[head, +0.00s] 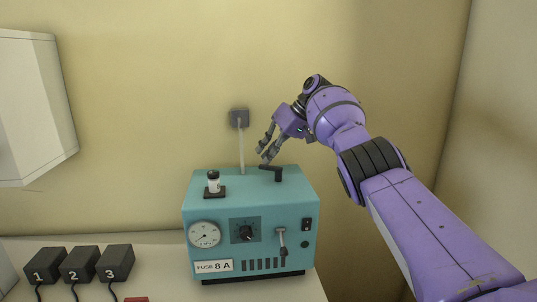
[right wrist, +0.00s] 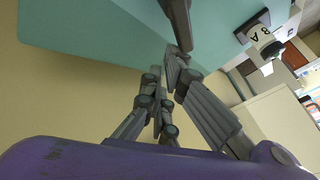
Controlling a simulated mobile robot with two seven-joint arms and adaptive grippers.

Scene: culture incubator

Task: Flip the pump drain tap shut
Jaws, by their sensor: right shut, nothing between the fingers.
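The teal pump box (head: 250,196) stands on the bench against the wall. A black lever (head: 273,170) is on its top face, lying roughly level and pointing left. A grey lever with a dark tip (head: 282,243) hangs down on the front face. I cannot tell from labels which of the two is the drain tap. My right gripper (head: 264,154) is shut and empty, just above and behind the top lever. In the right wrist view its fingertips (right wrist: 172,62) are close to a dark lever (right wrist: 178,22); contact cannot be told. My left gripper is out of view.
A small white-bodied fuse (head: 213,182) stands in a black holder on the box top, left of the lever. The front has a gauge (head: 204,235) and black dial (head: 245,233). Numbered black blocks (head: 80,265) sit at left.

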